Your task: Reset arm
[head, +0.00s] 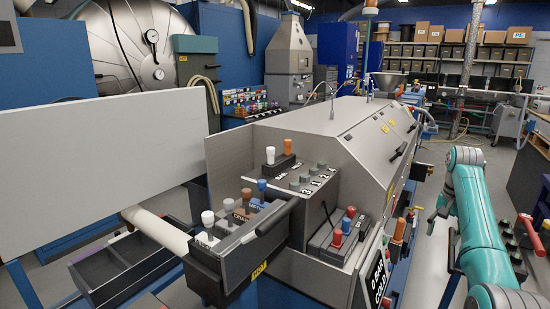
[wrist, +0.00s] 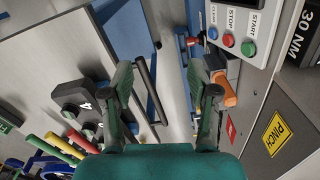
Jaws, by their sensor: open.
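My teal arm (head: 478,215) rises at the right of the head view, bent at a grey elbow joint. My gripper (head: 438,214) hangs at its far end, small and dark, to the right of the grey machine (head: 345,130). In the wrist view my gripper (wrist: 161,75) shows two dark green fingers spread wide apart. Nothing is held between them. Behind the fingers are grey and blue machine panels, and the fingers look apart from them, though the exact distance is hard to tell.
The wrist view shows a START/STOP button box (wrist: 240,28), an orange handle (wrist: 224,88), a yellow PINCH label (wrist: 277,133) and coloured levers (wrist: 62,146). The head view shows a lever console (head: 240,225), a pale panel (head: 95,165) and shelved boxes (head: 470,53). Floor shows between machine and arm.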

